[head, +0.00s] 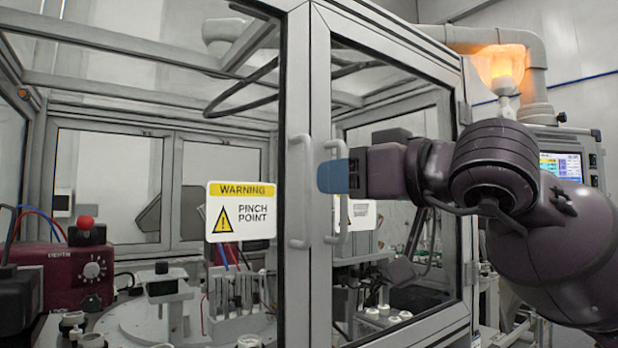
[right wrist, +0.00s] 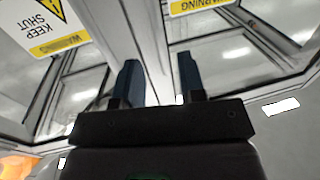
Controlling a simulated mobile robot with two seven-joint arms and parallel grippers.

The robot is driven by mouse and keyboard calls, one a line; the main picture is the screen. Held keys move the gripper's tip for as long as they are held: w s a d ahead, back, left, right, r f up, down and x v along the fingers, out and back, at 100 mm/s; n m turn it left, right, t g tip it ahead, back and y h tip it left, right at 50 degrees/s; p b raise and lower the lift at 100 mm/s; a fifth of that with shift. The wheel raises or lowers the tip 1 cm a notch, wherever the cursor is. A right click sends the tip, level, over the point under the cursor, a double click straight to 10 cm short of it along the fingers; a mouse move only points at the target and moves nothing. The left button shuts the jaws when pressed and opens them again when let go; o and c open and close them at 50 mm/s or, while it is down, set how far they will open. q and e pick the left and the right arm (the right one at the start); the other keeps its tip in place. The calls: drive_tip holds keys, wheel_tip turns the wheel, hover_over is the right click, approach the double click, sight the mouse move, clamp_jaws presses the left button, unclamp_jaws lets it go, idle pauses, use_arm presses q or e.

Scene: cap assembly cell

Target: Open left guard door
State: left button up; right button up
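The left guard door (head: 293,100) is a clear panel in a grey frame with a yellow and white pinch-point sign (head: 240,222). Its pale vertical handle (head: 300,215) stands free at its right edge. The right-hand door (head: 320,90) meets it at the middle and looks closed. Its handle (head: 336,236) is partly hidden behind my right gripper (head: 333,176). The right gripper's blue fingers are at mid-height of that handle; contact cannot be told. In the right wrist view the two fingers (right wrist: 158,82) are apart, with grey frame beyond. My left gripper is out of view.
Behind the glass are a dark red unit with a knob (head: 93,269), a round fixture plate and several small parts. Door frames are close around the gripper.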

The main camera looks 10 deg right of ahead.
hover_over(309, 234)
drive_tip(key=shift+w, duration=0.3)
drive_tip(key=shift+c, duration=0.2)
clamp_jaws()
